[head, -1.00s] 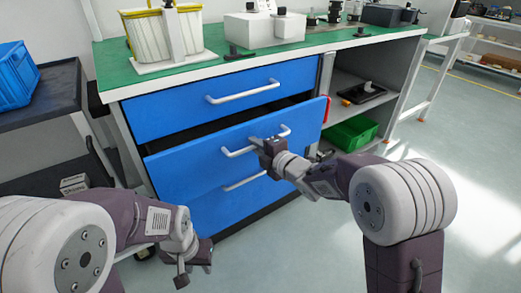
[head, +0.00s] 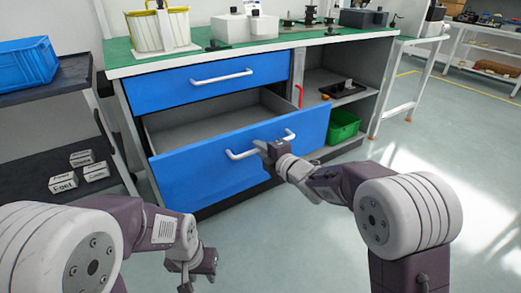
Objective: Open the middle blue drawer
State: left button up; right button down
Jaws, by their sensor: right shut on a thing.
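The middle blue drawer (head: 200,172) is pulled well out of the workbench, and its grey, empty-looking inside shows. Its white bar handle (head: 240,155) runs across the front. My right gripper (head: 264,148) is shut on this handle, near its middle. The top blue drawer (head: 160,91) above is closed. The lowest drawer is hidden behind the middle drawer's front. My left gripper (head: 197,278) hangs low at the bottom of the view, in front of the workbench and apart from the drawers. Its fingers are too small and dark to tell their opening.
The green worktop (head: 290,38) carries a yellow-rimmed container (head: 160,30) and several devices. A green bin (head: 342,127) sits on the lower shelf at right. A dark cart (head: 45,130) with a blue crate (head: 25,66) stands at left. The floor at right is clear.

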jog(key=shift+s+d, duration=0.1)
jog(key=shift+s, duration=0.05)
jog(key=c, duration=1.5)
grip_release()
jog(key=shift+o, duration=0.2)
jog(key=p+v, duration=0.3)
jog(key=v, duration=0.6)
jog(key=shift+p, duration=0.3)
